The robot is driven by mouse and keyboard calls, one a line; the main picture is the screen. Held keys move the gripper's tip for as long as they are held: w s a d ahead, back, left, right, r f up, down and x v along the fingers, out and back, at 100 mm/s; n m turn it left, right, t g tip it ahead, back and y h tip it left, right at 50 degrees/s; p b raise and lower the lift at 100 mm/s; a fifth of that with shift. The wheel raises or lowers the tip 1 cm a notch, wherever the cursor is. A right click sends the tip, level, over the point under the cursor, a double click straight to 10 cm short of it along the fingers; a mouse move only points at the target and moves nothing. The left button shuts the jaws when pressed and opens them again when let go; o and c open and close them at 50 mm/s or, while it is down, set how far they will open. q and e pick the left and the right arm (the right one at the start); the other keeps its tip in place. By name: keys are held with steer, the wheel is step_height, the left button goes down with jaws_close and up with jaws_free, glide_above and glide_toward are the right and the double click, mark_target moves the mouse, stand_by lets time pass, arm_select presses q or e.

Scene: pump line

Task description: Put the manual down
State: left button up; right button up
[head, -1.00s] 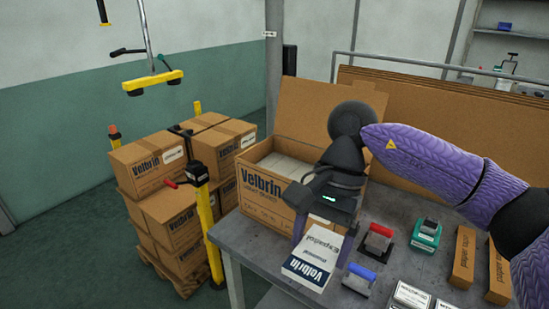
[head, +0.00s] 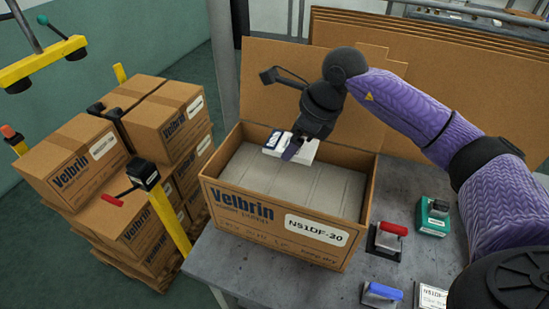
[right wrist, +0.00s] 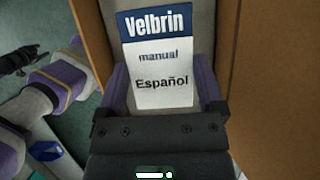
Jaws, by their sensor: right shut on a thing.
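The manual (head: 273,150) is a white booklet with a blue band, over the far part of the open Velbrin carton (head: 237,207). My right gripper (head: 296,150) is shut on the manual. In the right wrist view the manual (right wrist: 164,65) lies between the two purple fingers, its "Velbrin manual Español" face towards the camera. The carton holds grey contents (head: 290,185). I cannot tell whether the manual touches them. A dark shape at the left of the right wrist view may be my left gripper; its jaws are unclear.
The carton's flap (head: 345,125) stands up behind it. Right of it on the grey table (head: 300,285) are a red-handled tool (head: 388,238), a blue-handled tool (head: 381,293) and a green device (head: 433,216). Stacked cartons (head: 85,165) and a yellow post (head: 168,220) stand at the left.

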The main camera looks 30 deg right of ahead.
mark_target(314, 151)
steer(key=f, duration=0.3)
steer(key=s+f+b, duration=0.1)
steer(key=f, duration=0.1)
steer(key=shift+f, duration=0.35)
step_height(314, 151, down, 4)
steer(key=shift+w+r+b, duration=0.1)
steer(key=shift+b, duration=0.2)
arm_select(q)
steer(key=shift+s+d+f, duration=0.1)
steer(key=shift+s+f, duration=0.7)
arm_select(e)
steer(key=o, duration=1)
steer(key=shift+r, duration=0.15)
steer(key=p+v, duration=0.2)
steer(key=v, duration=0.9)
steer(key=shift+d+r, duration=0.1)
steer(key=shift+d, duration=0.05)
arm_select(q)
steer(key=shift+r, duration=0.9)
arm_select(e)
steer(key=shift+d+r, duration=0.1)
steer(key=shift+r, duration=0.2)
arm_select(q)
steer(key=shift+w, duration=0.1)
